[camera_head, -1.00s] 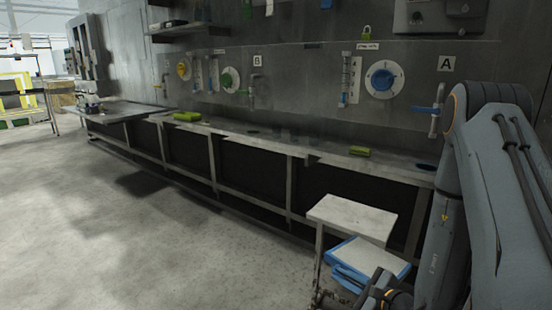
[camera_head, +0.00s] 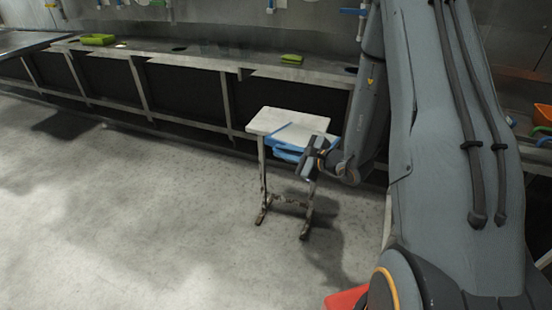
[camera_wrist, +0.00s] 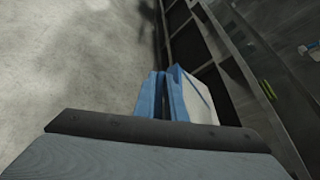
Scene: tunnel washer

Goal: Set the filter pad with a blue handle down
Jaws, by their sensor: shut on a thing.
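My gripper (camera_head: 310,162) is at the front right corner of a small white-topped stand (camera_head: 290,113). It is shut on the filter pad with a blue handle (camera_head: 288,150), whose blue parts show beside the gripper at the stand's front edge. A thin blue strip crosses the white area there. In the wrist view, the blue parts of the pad (camera_wrist: 152,97) rise just beyond the dark gripper bar (camera_wrist: 150,130), with a white surface to their right. The fingertips are hidden, and I cannot tell whether the pad touches the stand.
A long grey counter (camera_head: 210,58) runs along the wall behind the stand. A green pad (camera_head: 292,59) and a green tray (camera_head: 97,40) lie on it. An orange container (camera_head: 542,114) is at the right edge. The floor to the left is clear.

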